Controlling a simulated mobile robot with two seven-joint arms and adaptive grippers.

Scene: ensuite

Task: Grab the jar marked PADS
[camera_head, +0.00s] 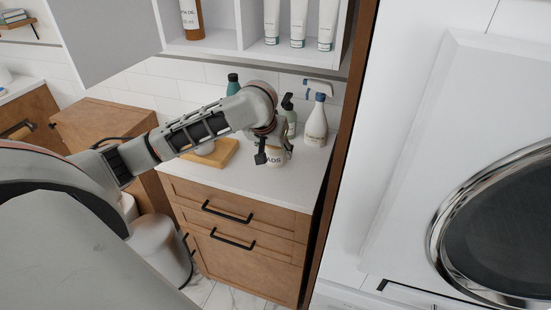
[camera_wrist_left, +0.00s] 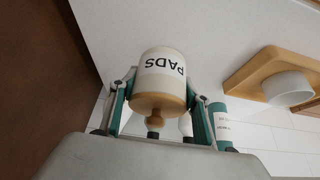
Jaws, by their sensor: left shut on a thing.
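The jar marked PADS (camera_wrist_left: 162,66) is cream-white with black lettering and a wooden lid with a knob. It appears upside down in the left wrist view. My left gripper (camera_wrist_left: 160,88) has one finger on each side of it and is shut on it. In the head view the gripper (camera_head: 272,153) is over the counter's right part, and the jar (camera_head: 275,161) shows partly below it with "ADS" readable. I cannot tell whether its base touches the counter. My right gripper is not in view.
The white counter (camera_head: 235,180) holds a spray bottle (camera_head: 316,125), a green pump bottle (camera_head: 289,108) and a teal bottle (camera_head: 233,84) behind my arm. A wooden tray (camera_head: 215,155) is left of the jar. An open cabinet (camera_head: 250,45) hangs above. A washing machine (camera_head: 470,180) stands right.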

